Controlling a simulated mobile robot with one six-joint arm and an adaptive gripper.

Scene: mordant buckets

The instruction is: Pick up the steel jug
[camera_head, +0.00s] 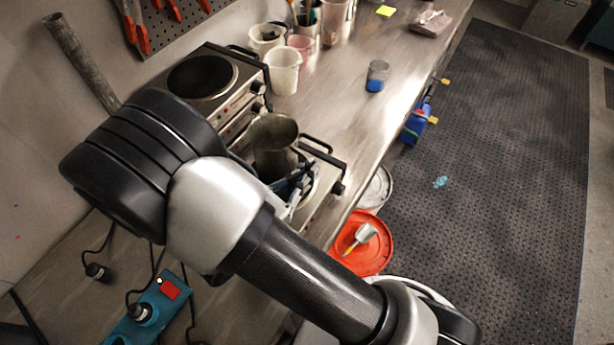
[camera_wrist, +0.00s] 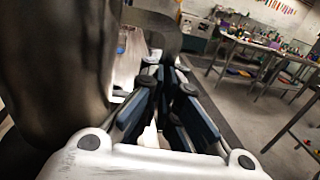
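The steel jug (camera_head: 274,148) is a dull grey metal vessel. It stands upright at the nearer hot plate, partly behind my arm in the head view. In the wrist view its dark body (camera_wrist: 50,70) fills the left side, and its curved handle (camera_wrist: 155,20) arches at the top middle. My gripper (camera_head: 296,182) is low beside the jug on its right side. In the wrist view the fingers (camera_wrist: 167,72) point at the handle, whose lower part shows near the fingertips. Whether they touch or grip it is unclear.
Another hot plate (camera_head: 203,78) stands behind, with a white bucket (camera_head: 283,76) and other containers beside it. A beaker of blue liquid (camera_head: 376,77) stands on the steel bench (camera_head: 335,112). An orange-red lid (camera_head: 372,254) lies below the bench edge. A teal power strip (camera_head: 158,312) is at lower left.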

